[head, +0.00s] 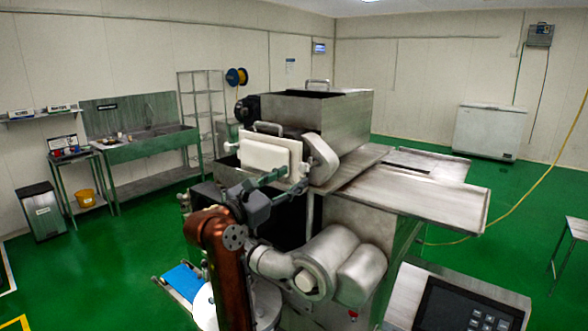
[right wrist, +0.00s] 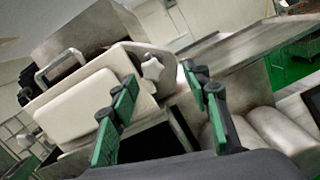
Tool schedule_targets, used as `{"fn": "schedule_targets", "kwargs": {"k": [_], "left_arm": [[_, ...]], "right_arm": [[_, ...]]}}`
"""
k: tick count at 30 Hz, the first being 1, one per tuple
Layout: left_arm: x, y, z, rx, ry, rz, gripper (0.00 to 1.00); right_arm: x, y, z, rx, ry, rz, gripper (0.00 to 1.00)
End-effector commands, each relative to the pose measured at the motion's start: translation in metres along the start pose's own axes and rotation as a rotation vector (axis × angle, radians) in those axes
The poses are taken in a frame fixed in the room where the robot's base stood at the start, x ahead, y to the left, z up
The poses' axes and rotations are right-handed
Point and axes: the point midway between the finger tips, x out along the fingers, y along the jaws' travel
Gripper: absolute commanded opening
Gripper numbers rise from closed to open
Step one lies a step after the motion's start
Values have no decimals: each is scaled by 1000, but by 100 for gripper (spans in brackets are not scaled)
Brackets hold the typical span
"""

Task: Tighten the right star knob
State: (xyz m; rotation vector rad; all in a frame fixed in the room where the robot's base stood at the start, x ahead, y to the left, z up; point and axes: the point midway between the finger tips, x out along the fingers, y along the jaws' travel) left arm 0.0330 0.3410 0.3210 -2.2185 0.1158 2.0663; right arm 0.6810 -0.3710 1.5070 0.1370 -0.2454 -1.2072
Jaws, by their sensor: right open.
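The right star knob (right wrist: 152,68) is a small pale lobed knob at the right end of the white front plate (right wrist: 85,105). In the head view the white plate (head: 270,158) is on the front of the machine, and my right gripper is just in front of its right end. My right gripper (head: 292,179) has dark joints and green fingers. In the right wrist view its fingers (right wrist: 160,78) are spread apart, with the knob showing between and beyond the tips. Nothing is held. I cannot tell any contact with the knob. My left gripper is not in view.
The steel hopper (head: 315,115) stands above the plate. Rounded motor housings (head: 330,260) are below the gripper. A flat steel table (head: 415,195) extends right, and a control panel (head: 465,308) is at lower right. Green floor is open around the machine.

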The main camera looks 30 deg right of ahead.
Motion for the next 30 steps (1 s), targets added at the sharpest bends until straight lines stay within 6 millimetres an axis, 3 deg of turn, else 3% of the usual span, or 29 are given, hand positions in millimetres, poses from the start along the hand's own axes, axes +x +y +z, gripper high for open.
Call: {"fn": "schedule_targets", "kwargs": {"k": [6, 19, 30], "left_arm": [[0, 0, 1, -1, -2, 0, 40], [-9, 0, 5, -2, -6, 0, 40], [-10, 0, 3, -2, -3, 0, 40]], "right_arm": [[-9, 9, 2, 78, 126, 17, 44], [51, 10, -6, 76, 124, 15, 44], [64, 11, -8, 76, 124, 17, 44]]}}
